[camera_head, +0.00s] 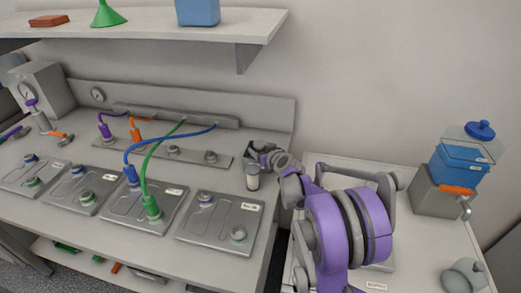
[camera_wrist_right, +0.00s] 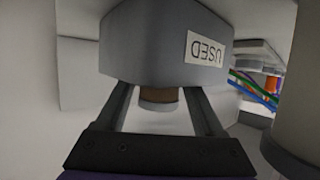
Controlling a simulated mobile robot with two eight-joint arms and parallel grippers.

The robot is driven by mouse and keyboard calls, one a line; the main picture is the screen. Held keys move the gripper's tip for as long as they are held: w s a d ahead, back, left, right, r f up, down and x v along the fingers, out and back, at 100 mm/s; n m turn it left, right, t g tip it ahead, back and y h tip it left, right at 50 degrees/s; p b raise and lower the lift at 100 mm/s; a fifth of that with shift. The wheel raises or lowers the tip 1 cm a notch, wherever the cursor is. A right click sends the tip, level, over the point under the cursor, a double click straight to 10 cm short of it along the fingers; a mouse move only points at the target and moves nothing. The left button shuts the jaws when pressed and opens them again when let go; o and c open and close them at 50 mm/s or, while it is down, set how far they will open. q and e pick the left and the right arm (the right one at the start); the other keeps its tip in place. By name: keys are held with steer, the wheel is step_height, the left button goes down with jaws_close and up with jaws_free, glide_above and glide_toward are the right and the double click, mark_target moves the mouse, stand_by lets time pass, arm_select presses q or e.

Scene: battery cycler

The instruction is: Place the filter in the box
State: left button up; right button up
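The filter is a grey canister with a white label reading USED and a brown neck. It fills the top of the right wrist view (camera_wrist_right: 160,40), its lettering upside down. My left gripper is not in view. I cannot clearly make out the box; my right arm covers much of the right table.
The left bench carries several grey battery plates (camera_head: 218,222) with blue and green cables. A shelf (camera_head: 160,27) is above. A blue tank on a grey base (camera_head: 440,200) stands on the right table (camera_head: 430,244), with a rounded grey item (camera_head: 463,276) at front right.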

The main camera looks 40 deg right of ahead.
steer(key=shift+r, duration=0.25)
steer(key=v, duration=1.2)
steer(key=shift+p, duration=0.3)
steer(key=shift+f, duration=0.1)
